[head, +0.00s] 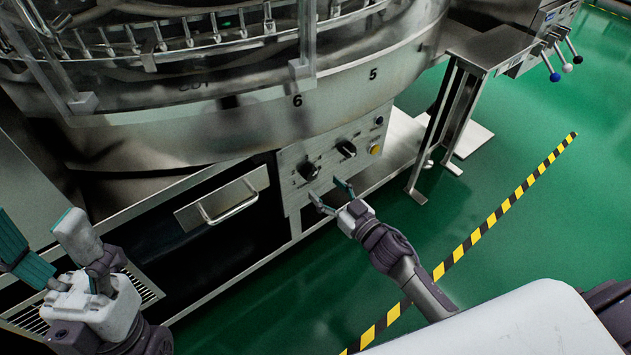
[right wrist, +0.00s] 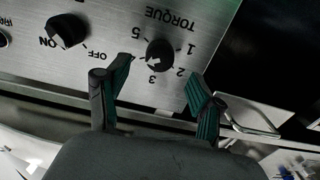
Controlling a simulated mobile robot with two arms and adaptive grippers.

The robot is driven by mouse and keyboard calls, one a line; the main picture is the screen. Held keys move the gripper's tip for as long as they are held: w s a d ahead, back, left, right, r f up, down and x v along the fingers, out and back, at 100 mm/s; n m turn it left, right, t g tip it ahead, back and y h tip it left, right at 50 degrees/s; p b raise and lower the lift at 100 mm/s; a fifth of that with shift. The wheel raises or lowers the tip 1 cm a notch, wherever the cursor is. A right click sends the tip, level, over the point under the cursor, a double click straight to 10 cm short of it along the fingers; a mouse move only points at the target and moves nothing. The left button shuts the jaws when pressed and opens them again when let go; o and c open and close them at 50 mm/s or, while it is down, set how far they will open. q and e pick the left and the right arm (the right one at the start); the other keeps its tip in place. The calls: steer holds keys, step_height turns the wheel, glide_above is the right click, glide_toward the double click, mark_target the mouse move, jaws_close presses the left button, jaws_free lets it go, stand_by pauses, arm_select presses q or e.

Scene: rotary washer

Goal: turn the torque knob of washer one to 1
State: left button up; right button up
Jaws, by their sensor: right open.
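The torque knob (right wrist: 160,53) is a black round knob on a metal panel (head: 325,160), its scale upside down in the right wrist view. Its white mark faces down-left there, near the 3; the 1 is at its upper right. In the head view, the torque knob (head: 308,171) is the left of two black knobs. My right gripper (head: 332,194) is open in front of the panel, just below the knobs. In the right wrist view its fingers (right wrist: 160,70) are on either side of the knob, apart from it. My left gripper (head: 42,232) is open and empty at lower left.
The ON/OFF knob (right wrist: 67,30) is beside the torque knob. A yellow button (head: 375,149) is at the panel's right. A drawer handle (head: 228,203) sticks out left of the panel. A metal stand (head: 445,125) is at right; green floor is clear around the striped tape (head: 500,210).

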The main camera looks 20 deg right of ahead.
mark_target(313, 176)
steer(key=b+x, duration=0.1)
steer(key=x, duration=0.4)
steer(key=c, duration=1.1)
steer(key=shift+c, duration=0.2)
